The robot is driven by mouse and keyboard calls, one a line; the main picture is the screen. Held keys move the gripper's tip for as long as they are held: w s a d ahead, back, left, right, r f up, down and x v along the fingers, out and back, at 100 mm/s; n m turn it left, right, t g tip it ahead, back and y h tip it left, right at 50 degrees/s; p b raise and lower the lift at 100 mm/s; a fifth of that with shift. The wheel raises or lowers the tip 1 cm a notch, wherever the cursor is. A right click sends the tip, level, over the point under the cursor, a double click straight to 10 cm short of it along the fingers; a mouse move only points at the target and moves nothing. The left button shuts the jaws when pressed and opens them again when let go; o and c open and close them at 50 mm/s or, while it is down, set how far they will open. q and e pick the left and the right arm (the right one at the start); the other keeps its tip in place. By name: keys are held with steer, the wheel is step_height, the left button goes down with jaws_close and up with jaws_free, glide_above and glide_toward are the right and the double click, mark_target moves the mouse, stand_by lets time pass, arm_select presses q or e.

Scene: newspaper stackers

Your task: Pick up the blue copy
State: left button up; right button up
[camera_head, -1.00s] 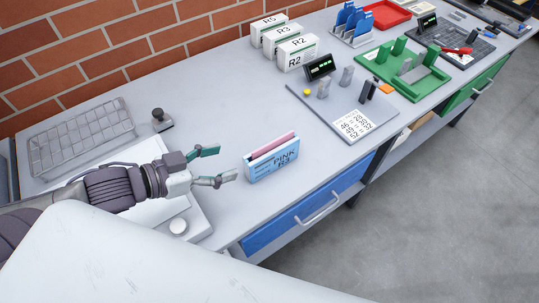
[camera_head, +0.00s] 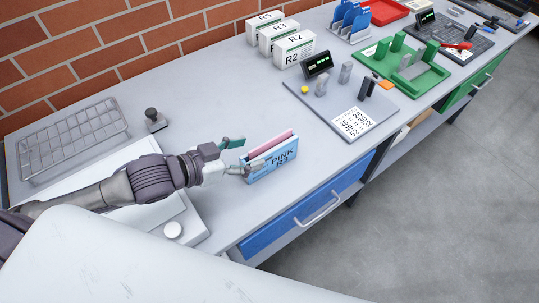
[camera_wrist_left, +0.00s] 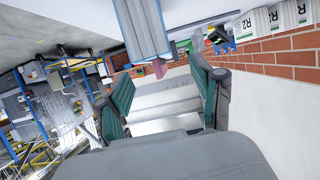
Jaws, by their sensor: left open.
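The blue copy (camera_head: 284,172) stands upright on the grey bench in the head view, its light blue front face lettered "PINK R3". A pink copy (camera_head: 270,147) stands right behind it. My left gripper (camera_head: 244,155) is open at the left end of the two copies; its near finger overlaps the blue copy's left edge, and contact cannot be told. In the left wrist view, the blue copy (camera_wrist_left: 146,28) hangs into the picture from the top, ahead of the spread teal fingers of my left gripper (camera_wrist_left: 158,88). A bit of pink shows below it.
A grey board with a printed sheet (camera_head: 352,122) lies to the right. A wire basket (camera_head: 70,140) and a black-knobbed stamp (camera_head: 154,120) are at the left. Bare bench surrounds the copies.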

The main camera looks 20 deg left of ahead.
mark_target(266, 150)
arm_select(q)
steer(key=shift+f+p+x, duration=0.15)
steer(key=shift+p+x, duration=0.2)
steer(key=shift+x, duration=1.2)
steer(key=shift+f+p+x, duration=0.15)
steer(key=shift+p+x, duration=0.2)
steer(key=shift+x, duration=1.15)
steer(key=shift+s, duration=0.2)
jaws_close()
